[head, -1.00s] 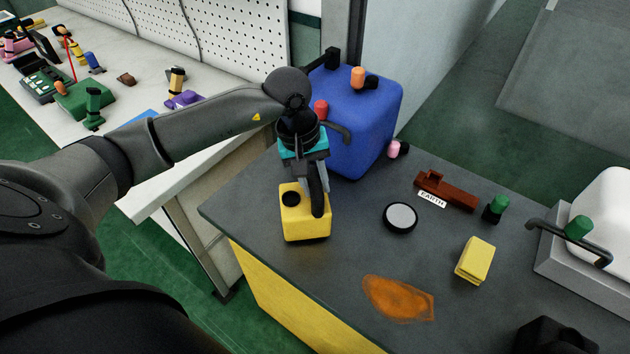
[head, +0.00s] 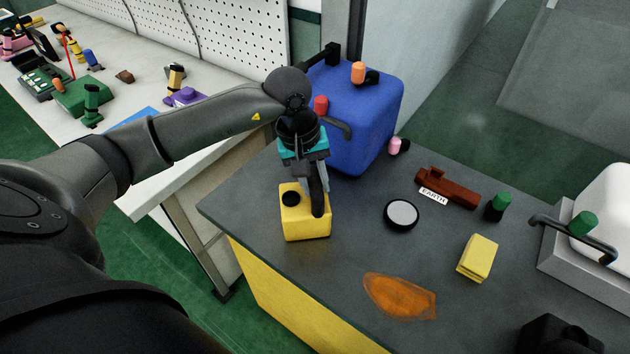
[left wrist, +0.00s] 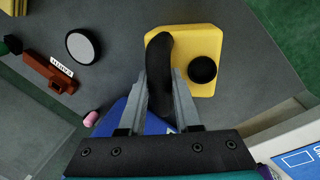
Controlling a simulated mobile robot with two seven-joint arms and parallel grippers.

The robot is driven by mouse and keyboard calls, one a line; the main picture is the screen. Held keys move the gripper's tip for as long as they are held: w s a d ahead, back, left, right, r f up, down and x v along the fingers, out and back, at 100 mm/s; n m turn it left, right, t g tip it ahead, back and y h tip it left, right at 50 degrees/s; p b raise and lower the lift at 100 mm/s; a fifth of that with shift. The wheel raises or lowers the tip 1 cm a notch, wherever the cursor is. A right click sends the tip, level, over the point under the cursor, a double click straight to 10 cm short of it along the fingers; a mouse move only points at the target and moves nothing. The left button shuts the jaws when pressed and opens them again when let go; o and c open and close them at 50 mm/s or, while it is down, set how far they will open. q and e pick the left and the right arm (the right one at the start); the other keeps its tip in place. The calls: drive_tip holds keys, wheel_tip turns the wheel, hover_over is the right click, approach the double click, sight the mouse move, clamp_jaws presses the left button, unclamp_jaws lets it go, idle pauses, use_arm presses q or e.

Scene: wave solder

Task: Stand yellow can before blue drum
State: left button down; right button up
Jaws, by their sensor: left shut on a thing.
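The yellow can (head: 307,226) stands upright on the dark tabletop, in front of the blue drum (head: 362,112) and a little to its left, with a gap between them. It has a black cap and a black handle. My left gripper (head: 317,190) is shut on the can's black handle from above. In the left wrist view the fingers (left wrist: 172,95) close on both sides of the handle, and the yellow can (left wrist: 205,45) shows beneath. The blue drum (left wrist: 150,124) is partly hidden behind the fingers there. My right gripper is not in view.
On the tabletop (head: 345,255) are a round black-rimmed disc (head: 401,215), a brown-red labelled block (head: 447,187), a yellow block (head: 478,257) and an orange stain (head: 398,296). A white container (head: 605,215) stands at right. The table's left edge is close to the can.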

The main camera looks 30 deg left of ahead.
use_arm(q)
unclamp_jaws()
idle(0.6)
drive_tip(key=shift+r, duration=0.2)
drive_tip(key=shift+r+p, duration=2)
drive_tip(key=shift+r, duration=1.3)
